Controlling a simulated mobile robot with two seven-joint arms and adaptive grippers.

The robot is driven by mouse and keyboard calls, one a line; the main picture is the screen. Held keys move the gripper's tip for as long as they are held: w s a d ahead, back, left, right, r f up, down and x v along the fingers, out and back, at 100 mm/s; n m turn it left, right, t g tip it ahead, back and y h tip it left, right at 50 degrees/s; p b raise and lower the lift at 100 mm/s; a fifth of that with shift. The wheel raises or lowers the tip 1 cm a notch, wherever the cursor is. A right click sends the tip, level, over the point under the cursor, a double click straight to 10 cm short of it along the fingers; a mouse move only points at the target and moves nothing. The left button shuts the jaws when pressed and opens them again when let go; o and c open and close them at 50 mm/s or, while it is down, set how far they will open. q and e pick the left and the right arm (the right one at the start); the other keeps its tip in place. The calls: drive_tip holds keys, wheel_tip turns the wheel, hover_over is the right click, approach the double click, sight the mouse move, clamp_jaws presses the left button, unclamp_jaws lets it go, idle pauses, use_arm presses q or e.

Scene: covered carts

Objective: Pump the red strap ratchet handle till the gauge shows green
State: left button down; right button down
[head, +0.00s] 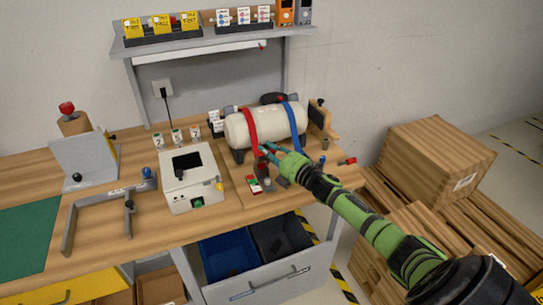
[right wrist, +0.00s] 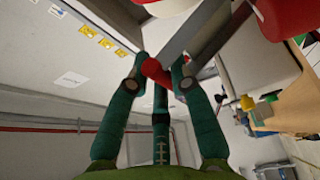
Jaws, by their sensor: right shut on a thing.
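A cream tank (head: 265,126) lies on the bench, with a red strap (head: 250,128) around its left part and a blue strap (head: 296,118) around its right part. My right gripper (head: 266,150) reaches in from the right at the tank's front, by the lower end of the red strap. In the right wrist view its teal fingers are shut on a red handle (right wrist: 153,70). The fingers hide most of the handle in the head view. A small gauge-like block (head: 254,184) with red and green parts sits in front of the tank; its reading is too small to tell. My left gripper is not in view.
A white box with a dark screen (head: 190,180) stands left of the tank. A grey frame (head: 100,198) lies further left. A small red-ended part (head: 347,161) lies at the right bench edge.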

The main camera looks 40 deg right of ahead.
drive_tip(key=shift+w+d+r+g+p, duration=0.15)
drive_tip(key=shift+w+r+g+p, duration=0.05)
drive_tip(key=shift+w+g+p, duration=0.3)
drive_tip(key=shift+f+m, duration=0.1)
drive_tip(key=shift+m, duration=0.2)
drive_tip(key=shift+f, duration=0.1)
drive_tip(key=c, duration=1.3)
unclamp_jaws()
drive_tip(key=shift+f, duration=0.1)
drive_tip(key=shift+c, duration=0.2)
drive_tip(key=s+d+r, duration=0.1)
drive_tip(key=s+d, duration=0.1)
drive_tip(key=s, duration=0.9)
drive_tip(key=shift+s+r, duration=0.15)
drive_tip(key=shift+s, duration=0.25)
